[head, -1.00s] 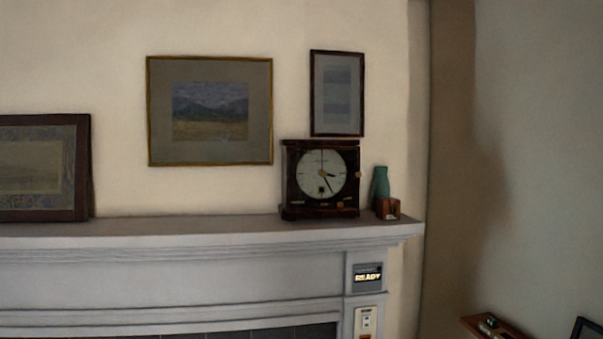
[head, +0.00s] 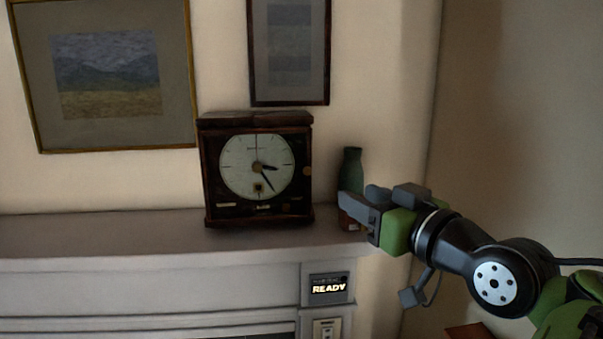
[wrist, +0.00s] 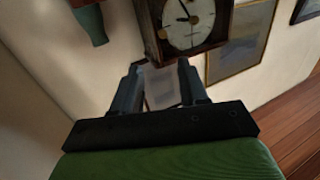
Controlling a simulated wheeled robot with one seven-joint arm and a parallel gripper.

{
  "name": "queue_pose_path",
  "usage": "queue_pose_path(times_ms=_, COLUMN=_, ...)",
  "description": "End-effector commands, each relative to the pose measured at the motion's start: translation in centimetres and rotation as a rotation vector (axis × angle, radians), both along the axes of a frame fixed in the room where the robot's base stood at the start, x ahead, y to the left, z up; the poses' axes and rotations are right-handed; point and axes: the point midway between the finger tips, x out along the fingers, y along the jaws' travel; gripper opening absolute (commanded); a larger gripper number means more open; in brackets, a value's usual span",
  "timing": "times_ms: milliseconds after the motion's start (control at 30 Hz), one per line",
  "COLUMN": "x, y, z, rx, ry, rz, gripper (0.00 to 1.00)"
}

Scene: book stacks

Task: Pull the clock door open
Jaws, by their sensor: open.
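The clock (head: 257,215) is a dark wooden box on the mantel, with a round pale dial (head: 240,180) behind its closed front door. A small round brass-coloured knob (head: 307,171) sits on the door's right edge. My gripper (head: 345,205) is to the right of the clock, in front of the vase, apart from the clock and pointing left. In the wrist view the clock (wrist: 148,30) appears at the top, beyond the fingertips. My gripper (wrist: 160,72) is open there, with nothing between its two fingers.
A green vase (head: 351,165) stands on the mantel (head: 120,238) right of the clock, close behind my gripper. A small brown block beside it is partly hidden. Framed pictures (head: 110,135) hang above. The mantel left of the clock is clear.

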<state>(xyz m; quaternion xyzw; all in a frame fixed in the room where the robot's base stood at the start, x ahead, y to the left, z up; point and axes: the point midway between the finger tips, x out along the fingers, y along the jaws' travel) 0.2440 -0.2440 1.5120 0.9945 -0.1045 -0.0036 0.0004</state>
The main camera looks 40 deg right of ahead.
Motion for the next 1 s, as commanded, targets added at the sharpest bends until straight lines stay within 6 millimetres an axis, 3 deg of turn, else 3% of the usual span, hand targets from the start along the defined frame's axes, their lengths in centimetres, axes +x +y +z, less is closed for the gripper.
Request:
queue_pose_path(times_ms=167, x=1.0, y=-0.6, z=0.0, rx=0.008, ry=-0.003, rz=-0.005, gripper=0.43)
queue_pose_path(times_ms=367, x=3.9, y=-1.0, z=0.1, rx=0.009, ry=-0.003, rz=0.0, gripper=0.43)
queue_pose_path(times_ms=700, x=12.1, y=-2.6, z=0.2, rx=0.01, ry=-0.003, rz=0.006, gripper=0.43)
queue_pose_path(times_ms=833, x=13.6, y=-3.0, z=0.1, rx=0.007, ry=-0.004, rz=0.003, gripper=0.43)
queue_pose_path(times_ms=1000, x=14.1, y=-3.1, z=-0.1, rx=0.007, ry=-0.002, rz=0.001, gripper=0.43)
